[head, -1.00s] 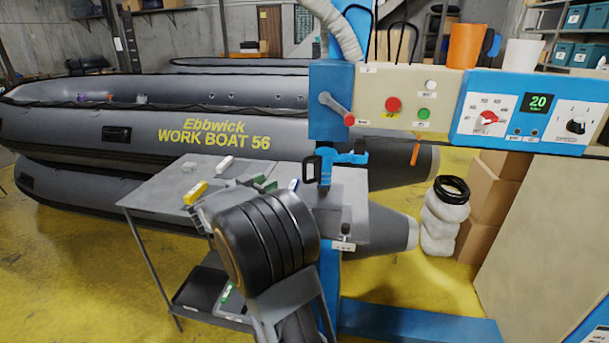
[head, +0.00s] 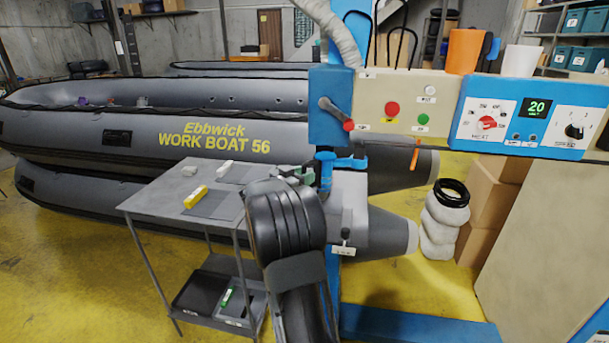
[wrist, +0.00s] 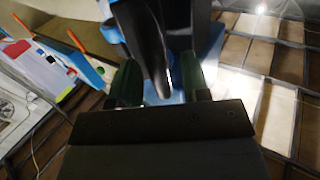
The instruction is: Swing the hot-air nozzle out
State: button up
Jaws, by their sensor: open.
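The hot-air nozzle assembly (head: 326,172), blue and dark, sits under the blue head of the machine, at the upright post. My gripper (head: 303,174) is at its left side, with green fingers; my dark arm hides part of the area below. In the wrist view a black curved piece (wrist: 150,48) with blue parts behind it reaches down between my two green fingers (wrist: 158,84). The fingers are apart, one on each side of it. I cannot tell whether either finger touches it. The lower end of the nozzle is hard to make out.
A lever with a red knob (head: 349,126) and a control panel (head: 420,100) are just above. A grey table (head: 150,202) with a yellow tool (head: 196,197) stands left. Grey boats (head: 60,130) lie behind. Yellow floor is open at front left.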

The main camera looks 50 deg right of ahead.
jog(key=shift+d, duration=0.3)
grip_shut()
dwell(0.3)
